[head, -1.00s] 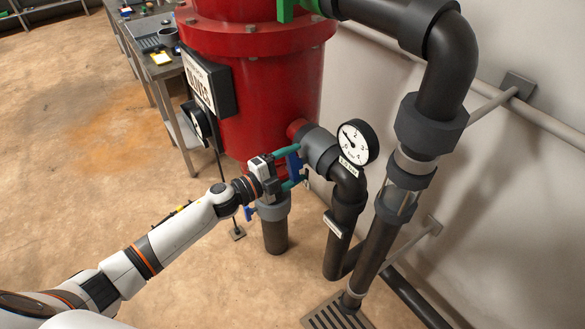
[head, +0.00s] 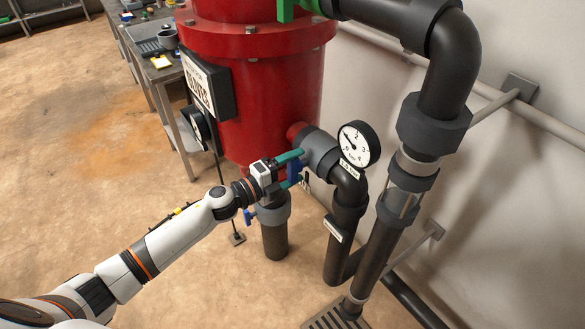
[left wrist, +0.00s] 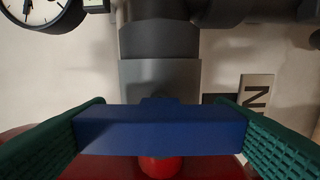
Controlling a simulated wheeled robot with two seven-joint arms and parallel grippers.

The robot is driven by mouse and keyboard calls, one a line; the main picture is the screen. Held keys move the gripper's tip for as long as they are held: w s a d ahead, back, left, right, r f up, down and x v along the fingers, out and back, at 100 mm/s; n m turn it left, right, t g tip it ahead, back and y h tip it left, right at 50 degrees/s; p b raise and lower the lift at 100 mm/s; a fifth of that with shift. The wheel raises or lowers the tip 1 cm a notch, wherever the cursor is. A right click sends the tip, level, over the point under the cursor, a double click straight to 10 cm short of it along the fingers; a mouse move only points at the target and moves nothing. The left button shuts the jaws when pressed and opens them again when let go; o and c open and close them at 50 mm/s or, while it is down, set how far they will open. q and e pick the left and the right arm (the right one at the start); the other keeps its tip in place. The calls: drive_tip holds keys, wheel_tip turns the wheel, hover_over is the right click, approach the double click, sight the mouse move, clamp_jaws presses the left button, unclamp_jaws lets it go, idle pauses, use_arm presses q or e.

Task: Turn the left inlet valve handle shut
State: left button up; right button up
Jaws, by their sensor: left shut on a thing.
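My left gripper (head: 291,169) has green fingertips and is shut on a blue valve handle (head: 294,173) beside the dark pipework at the foot of the red tank. In the left wrist view the blue handle (left wrist: 160,130) lies level across the picture, with one green fingertip at each end. A grey pipe fitting (left wrist: 160,85) stands behind it, and a red round part (left wrist: 160,166) shows just below. The gripper partly hides the valve in the head view. My right gripper is not in view.
A pressure gauge (head: 358,144) stands just right of the gripper. A second blue handle (head: 249,216) sits lower, at the short upright pipe (head: 274,238). The red tank (head: 265,100) rises behind. The floor (head: 130,185) to the left is open.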

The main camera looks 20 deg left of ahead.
use_arm(q)
drive_tip(key=shift+f, duration=0.1)
drive_tip(key=o, duration=1)
drive_tip(key=shift+b+v, duration=1.5)
drive_tip(key=shift+v, duration=4.55)
